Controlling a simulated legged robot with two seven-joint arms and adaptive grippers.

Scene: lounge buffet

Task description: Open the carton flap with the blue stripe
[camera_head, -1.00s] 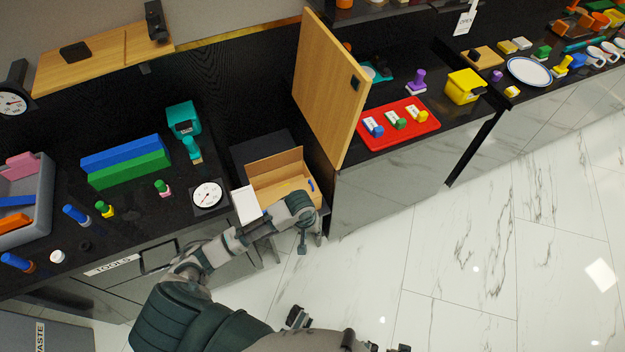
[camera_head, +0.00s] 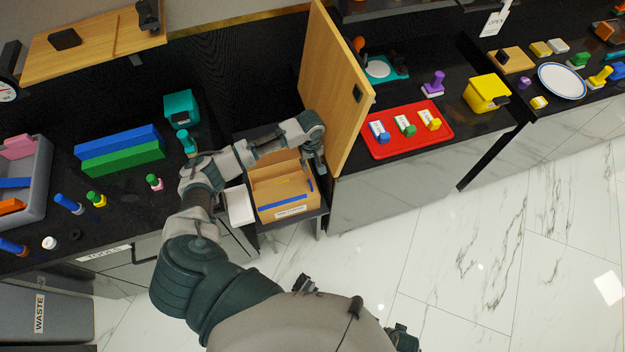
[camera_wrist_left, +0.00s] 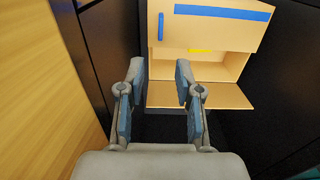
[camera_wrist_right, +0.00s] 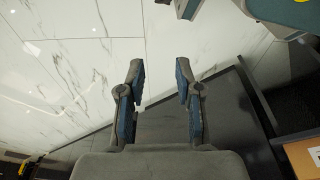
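The tan carton (camera_head: 272,214) sits on a dark stand between the counters. Its flap with the blue stripe (camera_head: 268,204) lies across the front part of the top; the striped flap also shows at the top of the left wrist view (camera_wrist_left: 215,30). Another tan flap (camera_wrist_left: 205,95) is folded outward on the opposite side, leaving a gap with something yellow inside. My left gripper (camera_head: 316,160) is behind the carton's right rear corner, beside the wooden panel. In the left wrist view (camera_wrist_left: 159,72) it is open, empty and apart from the carton. My right gripper (camera_wrist_right: 159,75) is open and empty above the floor.
The upright wooden panel (camera_head: 328,90) stands close to my left gripper's right. A white pad (camera_head: 238,206) lies left of the carton. A red tray (camera_head: 400,145) with stamps is on the right counter. The marble floor in front is clear.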

